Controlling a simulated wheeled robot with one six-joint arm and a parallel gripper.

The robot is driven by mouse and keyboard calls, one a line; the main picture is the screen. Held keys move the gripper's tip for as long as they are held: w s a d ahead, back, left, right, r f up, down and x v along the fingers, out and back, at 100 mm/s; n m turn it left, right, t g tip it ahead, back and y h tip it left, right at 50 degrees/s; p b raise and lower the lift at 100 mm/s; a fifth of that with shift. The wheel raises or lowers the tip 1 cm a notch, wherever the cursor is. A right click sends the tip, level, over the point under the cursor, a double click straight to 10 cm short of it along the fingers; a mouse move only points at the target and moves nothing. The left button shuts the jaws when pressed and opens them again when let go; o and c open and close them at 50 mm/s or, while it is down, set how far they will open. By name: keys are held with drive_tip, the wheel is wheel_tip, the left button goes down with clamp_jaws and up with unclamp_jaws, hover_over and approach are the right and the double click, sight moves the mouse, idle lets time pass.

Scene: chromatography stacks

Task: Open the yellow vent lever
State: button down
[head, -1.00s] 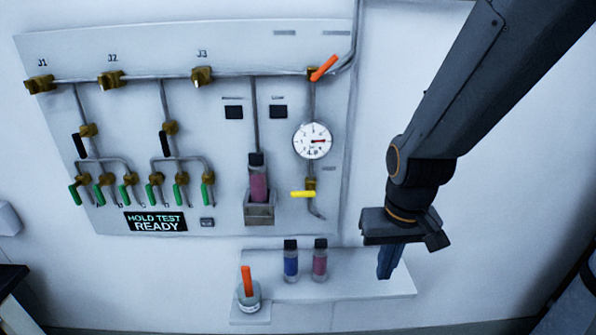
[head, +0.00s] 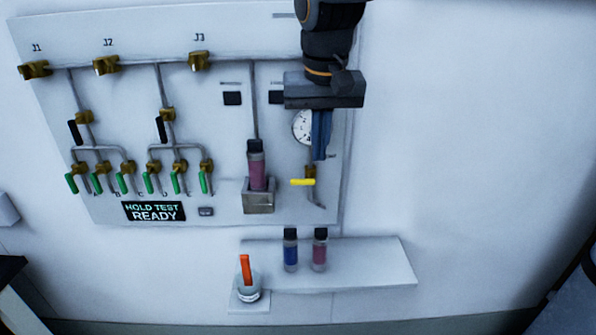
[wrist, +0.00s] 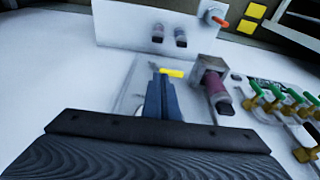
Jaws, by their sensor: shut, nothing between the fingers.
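The yellow vent lever (head: 303,182) lies horizontal on its brass valve (head: 311,172), low on the right of the wall panel. It also shows in the wrist view (wrist: 171,72), just beyond the fingertips. My gripper (head: 319,158) points down in front of the panel, its blue fingers together and empty. The fingertips appear just above and to the right of the lever in the head view. I cannot tell whether they touch it.
A cartridge (head: 257,170) stands in a metal holder (head: 258,203) left of the lever. A shelf (head: 365,262) below carries a blue vial (head: 291,252) and a pink vial (head: 320,252). Green-handled valves (head: 125,184) line the left. The wall at right is clear.

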drive_tip(key=w+v, duration=0.2)
drive_tip(key=v, duration=0.5)
hover_over(297, 180)
drive_tip(key=s, duration=0.4)
drive_tip(key=shift+w+r+t, duration=0.1)
drive_tip(key=shift+w+t, duration=0.1)
drive_tip(key=shift+t, duration=0.1)
drive_tip(key=p+x, duration=0.1)
drive_tip(key=x, duration=0.8)
drive_tip(key=s+p+x, duration=0.1)
drive_tip(key=x, duration=0.4)
drive_tip(key=shift+s+p, duration=0.15)
drive_tip(key=shift+p, duration=0.15)
drive_tip(key=shift+a, duration=0.15)
